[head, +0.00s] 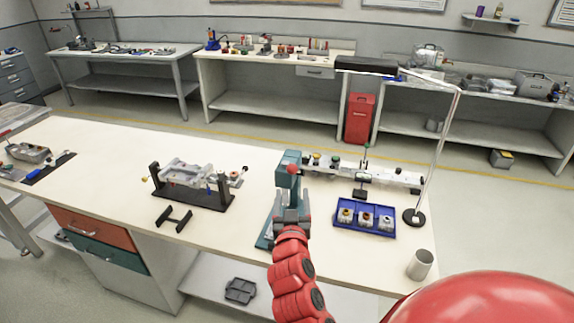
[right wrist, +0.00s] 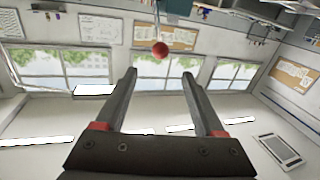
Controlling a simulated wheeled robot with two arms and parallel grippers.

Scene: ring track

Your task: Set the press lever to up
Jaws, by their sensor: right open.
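The teal press (head: 289,159) stands on the long white bench in the middle of the head view, on a teal base (head: 264,236). Its lever ends in a red ball knob (head: 293,169); the lever's angle is hard to tell. My right gripper (head: 292,200) is in front of the press and hides part of it. In the right wrist view my right gripper (right wrist: 159,76) is open and empty. The red knob (right wrist: 160,49) shows just beyond the gap between the fingertips, seemingly apart from them. My left gripper is not in view.
A blue tray (head: 379,232) with several small parts, a lamp stand (head: 414,216) and a metal cup (head: 420,264) are right of the press. A fixture on a black base (head: 205,199) and a black bracket (head: 173,218) are left. Bare benchtop lies between bracket and press.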

